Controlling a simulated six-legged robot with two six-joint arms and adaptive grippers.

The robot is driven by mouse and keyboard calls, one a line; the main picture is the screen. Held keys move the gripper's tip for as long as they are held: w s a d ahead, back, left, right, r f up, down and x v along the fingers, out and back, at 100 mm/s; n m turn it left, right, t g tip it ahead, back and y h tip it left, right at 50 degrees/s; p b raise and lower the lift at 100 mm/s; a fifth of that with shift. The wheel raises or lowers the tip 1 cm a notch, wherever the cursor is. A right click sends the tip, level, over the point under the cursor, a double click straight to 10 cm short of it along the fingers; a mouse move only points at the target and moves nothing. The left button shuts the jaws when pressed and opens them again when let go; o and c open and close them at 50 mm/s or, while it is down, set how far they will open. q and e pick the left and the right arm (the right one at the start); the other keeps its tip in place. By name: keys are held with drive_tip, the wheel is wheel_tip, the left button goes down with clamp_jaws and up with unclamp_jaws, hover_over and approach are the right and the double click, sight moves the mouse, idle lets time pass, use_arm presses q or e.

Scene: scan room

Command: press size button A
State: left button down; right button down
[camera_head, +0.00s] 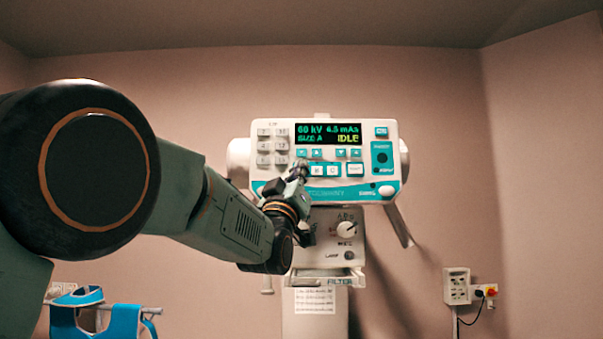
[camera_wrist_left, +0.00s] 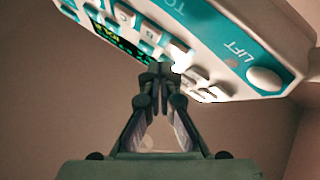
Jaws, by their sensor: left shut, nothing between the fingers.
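The white and teal control panel (camera_head: 365,192) faces me, and its screen (camera_head: 328,133) reads 60 kV, 6.5 mAs, SIZE A and IDLE. Buttons B (camera_head: 316,169) and C (camera_head: 333,169) show in a row below the screen. The place left of B, where A would be, is covered by my left gripper (camera_head: 300,168). In the left wrist view, button C (camera_wrist_left: 124,17) and button B (camera_wrist_left: 147,33) run toward my shut, empty fingertips (camera_wrist_left: 160,72). A pale patch shows just behind the tips; I cannot tell whether they touch it. My right gripper is out of view.
A keypad (camera_head: 272,143) fills the panel's upper left. A LIFT button (camera_wrist_left: 265,78) is near the panel edge. Below the panel is a unit with a round knob (camera_head: 347,229). A wall socket box (camera_head: 457,286) is at right and a blue garment (camera_head: 77,316) at lower left.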

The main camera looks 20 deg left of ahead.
use_arm(q)
drive_tip(key=s+b, duration=0.2)
drive_tip(key=s+d+b, duration=0.1)
drive_tip(key=s, duration=0.1)
drive_tip(key=shift+s+d+b, duration=0.15)
drive_tip(key=shift+s+b, duration=0.15)
drive_tip(key=shift+b, duration=0.05)
drive_tip(key=shift+f, duration=0.15)
idle(0.7)
